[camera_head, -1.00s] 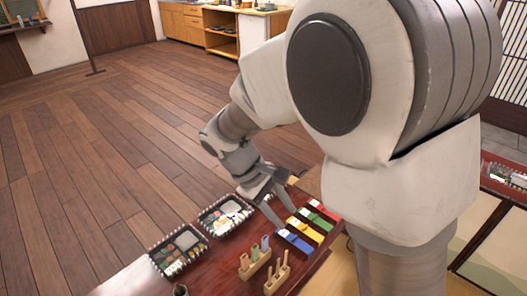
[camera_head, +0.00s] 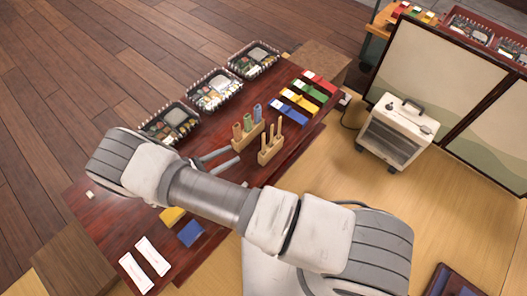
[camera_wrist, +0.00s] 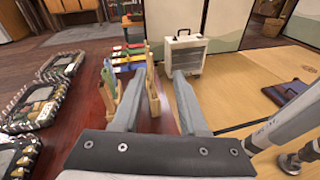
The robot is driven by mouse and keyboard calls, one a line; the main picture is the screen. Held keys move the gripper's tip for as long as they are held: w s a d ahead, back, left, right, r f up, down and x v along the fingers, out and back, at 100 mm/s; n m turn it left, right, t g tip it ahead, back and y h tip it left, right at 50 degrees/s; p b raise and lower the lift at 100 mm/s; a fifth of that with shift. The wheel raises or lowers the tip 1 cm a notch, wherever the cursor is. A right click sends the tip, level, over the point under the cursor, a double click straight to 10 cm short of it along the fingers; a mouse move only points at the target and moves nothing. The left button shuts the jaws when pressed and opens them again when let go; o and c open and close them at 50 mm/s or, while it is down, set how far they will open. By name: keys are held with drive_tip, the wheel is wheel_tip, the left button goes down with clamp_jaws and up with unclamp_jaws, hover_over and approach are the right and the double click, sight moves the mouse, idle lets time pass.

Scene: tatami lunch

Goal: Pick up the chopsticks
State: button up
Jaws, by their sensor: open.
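Two slim white packets (camera_head: 135,273) lie side by side on the dark red table (camera_head: 105,225) at the lower left of the head view. They may be wrapped chopsticks, but I cannot tell. My gripper (camera_head: 235,156) is over the table, well away from them, with its fingers pointing right. It is open and seems empty; its fingers also show in the wrist view (camera_wrist: 158,82). A wooden rack with upright pegs (camera_head: 270,146) and a wooden rack with coloured tubes (camera_head: 247,128) stand just beyond the fingertips.
Several filled black trays (camera_head: 214,91) line the table's far edge. Coloured flat pieces (camera_head: 303,99) lie at its right end. A yellow block (camera_head: 172,215) and a blue piece (camera_head: 191,233) lie near my arm. A white case (camera_head: 394,132) stands on the tatami.

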wheel_tip(320, 180, down, 8)
drive_tip(key=s+n+t+b, duration=0.1)
drive_tip(key=s+n+t, duration=0.1)
drive_tip(key=n+t, duration=0.2)
drive_tip(key=b, duration=0.2)
approach(263, 143)
drive_tip(key=x, duration=0.5)
drive_tip(key=shift+y, duration=0.4)
drive_tip(key=b+x, duration=0.1)
drive_tip(key=x, duration=0.4)
drive_tip(key=shift+w+d+r, duration=0.15)
drive_tip(key=shift+w+d, duration=0.05)
drive_tip(key=shift+w, duration=0.1)
clamp_jaws()
